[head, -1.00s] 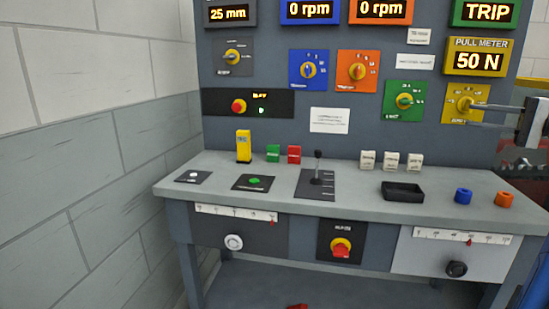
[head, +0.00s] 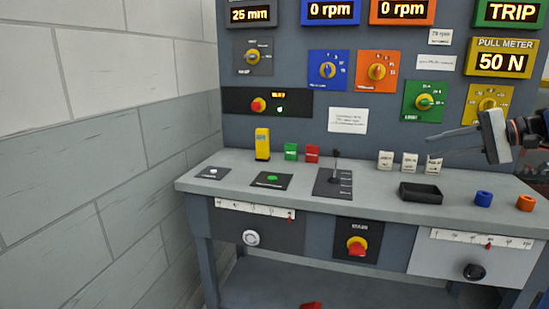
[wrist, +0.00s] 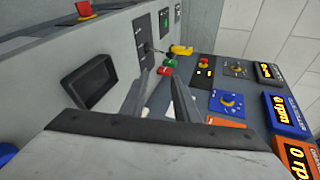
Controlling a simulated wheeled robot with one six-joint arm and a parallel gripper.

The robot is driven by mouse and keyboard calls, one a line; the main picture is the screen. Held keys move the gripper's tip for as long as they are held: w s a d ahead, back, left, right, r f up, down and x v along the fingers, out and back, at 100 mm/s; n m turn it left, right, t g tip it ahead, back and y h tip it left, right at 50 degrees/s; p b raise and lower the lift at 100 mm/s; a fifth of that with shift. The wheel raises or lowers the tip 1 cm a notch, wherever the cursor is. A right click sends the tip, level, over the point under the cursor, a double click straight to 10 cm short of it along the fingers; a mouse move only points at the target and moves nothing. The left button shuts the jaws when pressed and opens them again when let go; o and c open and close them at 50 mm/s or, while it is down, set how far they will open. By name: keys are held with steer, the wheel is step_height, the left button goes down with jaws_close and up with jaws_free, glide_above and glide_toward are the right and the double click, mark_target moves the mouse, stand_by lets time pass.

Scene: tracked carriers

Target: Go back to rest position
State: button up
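My gripper (head: 434,144) is at the right in the head view, above the bench top and below the yellow knob panel (head: 488,104). Its two fingers point left, and one overlaps the rightmost white label block (head: 433,166) in the picture. In the wrist view my gripper (wrist: 158,82) shows two fingers with a gap between them and nothing clearly held. White shapes show behind the fingers there.
A knob panel stands behind. A block wall (head: 100,150) is at the left.

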steer(key=s+a+f+n+g+h, duration=0.2)
steer(key=s+a+f+g+h, duration=0.25)
steer(key=s+a+f, duration=1)
steer(key=s+a+f+n+t+h, duration=0.1)
steer(key=s+f+n+h, duration=0.4)
steer(key=s+f, duration=0.7)
steer(key=shift+s+n+t+h, duration=0.3)
steer(key=shift+s+t+h, duration=0.15)
steer(key=shift+s+h, duration=0.45)
steer(key=shift+w, duration=0.1)
stand_by(1.0)
